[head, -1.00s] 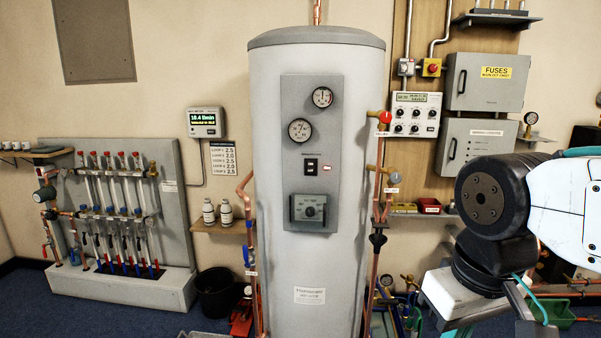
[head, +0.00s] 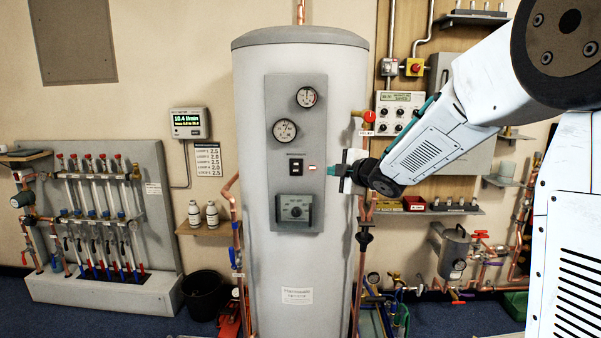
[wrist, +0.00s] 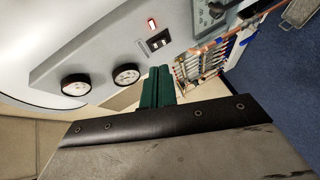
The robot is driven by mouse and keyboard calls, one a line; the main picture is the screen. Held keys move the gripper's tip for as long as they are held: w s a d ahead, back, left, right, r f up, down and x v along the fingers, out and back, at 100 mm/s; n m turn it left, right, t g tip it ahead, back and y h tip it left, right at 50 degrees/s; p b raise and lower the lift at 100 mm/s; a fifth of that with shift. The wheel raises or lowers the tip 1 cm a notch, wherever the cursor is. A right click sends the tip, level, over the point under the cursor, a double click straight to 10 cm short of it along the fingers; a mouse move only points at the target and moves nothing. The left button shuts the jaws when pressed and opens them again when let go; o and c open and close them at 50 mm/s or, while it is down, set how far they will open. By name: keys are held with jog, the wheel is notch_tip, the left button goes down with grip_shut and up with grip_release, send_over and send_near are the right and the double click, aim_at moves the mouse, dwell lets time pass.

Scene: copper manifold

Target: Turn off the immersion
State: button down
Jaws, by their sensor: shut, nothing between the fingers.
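The immersion switch (head: 296,166) is a small black rocker on the grey panel of the tall cylinder. It also shows in the wrist view (wrist: 158,40). A small red indicator (head: 312,167) sits beside it and glows red in the wrist view (wrist: 152,24). My gripper (head: 331,170) is to the right of the switch, in front of the cylinder and apart from the switch. In the wrist view, its dark green fingers (wrist: 157,87) are shut together and empty, pointing toward the panel. The rocker's position is too small to tell.
Below the switch is a grey dial box (head: 295,209); above it are two round gauges (head: 285,131).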

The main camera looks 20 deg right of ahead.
jog(key=w+a+f+n+y, duration=0.1)
jog(key=n+y, duration=0.1)
jog(key=w+a+f+n+y, duration=0.1)
jog(key=n+y, duration=0.1)
jog(key=shift+w+a, duration=0.15)
jog(key=shift+w, duration=0.1)
jog(key=shift+w, duration=0.1)
send_near(296, 167)
jog(key=w+a, duration=0.2)
jog(key=w+a+f, duration=0.1)
jog(key=w+a, duration=0.1)
jog(key=shift+w+f, duration=0.15)
jog(key=shift+f, duration=0.05)
jog(key=shift+w, duration=0.5)
